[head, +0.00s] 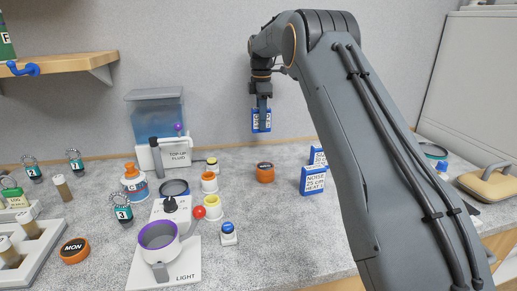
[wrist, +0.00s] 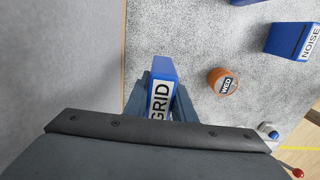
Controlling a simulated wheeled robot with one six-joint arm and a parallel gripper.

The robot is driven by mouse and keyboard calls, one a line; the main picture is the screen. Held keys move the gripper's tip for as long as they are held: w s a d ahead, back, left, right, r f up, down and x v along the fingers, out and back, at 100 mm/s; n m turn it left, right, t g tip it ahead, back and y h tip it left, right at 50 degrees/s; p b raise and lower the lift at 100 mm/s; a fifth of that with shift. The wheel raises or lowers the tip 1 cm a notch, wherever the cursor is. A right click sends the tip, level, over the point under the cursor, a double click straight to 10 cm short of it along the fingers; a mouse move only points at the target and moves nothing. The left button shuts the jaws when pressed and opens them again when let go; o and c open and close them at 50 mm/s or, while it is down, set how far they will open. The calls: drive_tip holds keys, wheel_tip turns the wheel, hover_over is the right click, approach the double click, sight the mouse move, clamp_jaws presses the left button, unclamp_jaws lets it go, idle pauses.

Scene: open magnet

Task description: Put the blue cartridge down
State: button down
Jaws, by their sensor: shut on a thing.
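The blue cartridge (head: 261,121) is held in my gripper (head: 262,104), high above the back of the counter near the wall in the head view. In the wrist view the blue cartridge (wrist: 163,70) has a white label reading "GRID" and sits between my gripper's fingers (wrist: 160,95). My gripper is shut on it. The cartridge hangs upright and touches nothing below it in the head view. Its lower part of the label is hidden by my wrist in the wrist view.
Below stands an orange pot (head: 265,173) marked "WED". Other blue cartridges (head: 313,181), one labelled "NOISE", stand to the right.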

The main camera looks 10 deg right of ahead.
wheel_tip(320, 180, down, 10)
drive_tip(key=p, duration=0.2)
drive_tip(key=shift+r+p, duration=0.1)
drive_tip(key=shift+p, duration=0.25)
drive_tip(key=c, duration=1.5)
unclamp_jaws()
wheel_tip(320, 180, up, 12)
drive_tip(key=b, duration=0.3)
drive_tip(key=shift+r, duration=0.15)
